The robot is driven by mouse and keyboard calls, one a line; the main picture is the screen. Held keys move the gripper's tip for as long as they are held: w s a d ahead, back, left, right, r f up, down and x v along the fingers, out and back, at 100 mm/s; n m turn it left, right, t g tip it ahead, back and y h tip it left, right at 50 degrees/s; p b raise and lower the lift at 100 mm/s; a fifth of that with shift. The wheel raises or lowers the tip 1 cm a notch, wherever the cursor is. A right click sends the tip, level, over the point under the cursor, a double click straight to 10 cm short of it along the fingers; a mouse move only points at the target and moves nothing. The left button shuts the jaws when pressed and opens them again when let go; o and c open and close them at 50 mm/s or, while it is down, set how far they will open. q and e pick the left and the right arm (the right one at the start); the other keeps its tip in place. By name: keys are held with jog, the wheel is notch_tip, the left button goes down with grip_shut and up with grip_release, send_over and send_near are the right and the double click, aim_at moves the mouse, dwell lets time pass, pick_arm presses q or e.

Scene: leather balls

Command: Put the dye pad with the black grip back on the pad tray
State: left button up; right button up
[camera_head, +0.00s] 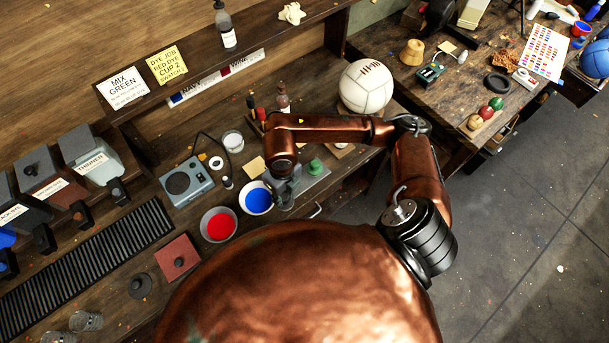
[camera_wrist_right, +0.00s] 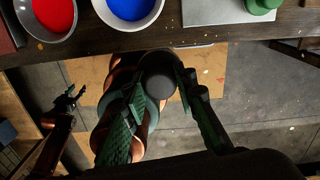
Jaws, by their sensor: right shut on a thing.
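My right gripper (camera_head: 285,197) hangs over the bench front, just right of the blue dye cup; it also shows in the right wrist view (camera_wrist_right: 160,88). Its fingers are shut on the dye pad with the black grip (camera_wrist_right: 160,76), whose round dark end shows between them. The pad tray (camera_head: 314,184) is a grey metal plate partly hidden by my gripper; its edge shows at the top of the wrist view (camera_wrist_right: 212,31). A pad with a green grip (camera_head: 315,166) stands on it. My left gripper (camera_wrist_right: 70,97) looks open and empty, small in the wrist view.
The blue dye cup (camera_head: 258,198) and red dye cup (camera_head: 218,225) stand close left of the gripper. A scale (camera_head: 187,181), a red square with a knob (camera_head: 178,257) and a white ball (camera_head: 366,87) are also on the bench. Open floor lies right of the bench.

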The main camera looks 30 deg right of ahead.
aim_at(305, 178)
jog(key=m, duration=0.3)
jog(key=s+m+p, duration=0.1)
jog(key=m, duration=0.1)
jog(key=shift+a+r, duration=0.3)
jog(key=shift+r, duration=0.05)
jog(key=shift+m, duration=0.5)
jog(key=w+d+f+p, duration=0.2)
jog(key=w+d+f, duration=0.2)
jog(key=w+f, duration=0.1)
jog(key=w+d+f+p, duration=0.2)
jog(key=w+d+f, duration=0.2)
jog(key=d+f, duration=0.1)
jog(key=shift+w+d+p, duration=0.15)
jog(key=shift+w+p, duration=0.15)
jog(key=shift+w, duration=0.1)
notch_tip(305, 178, down, 3)
jog(key=shift+w+f, duration=0.1)
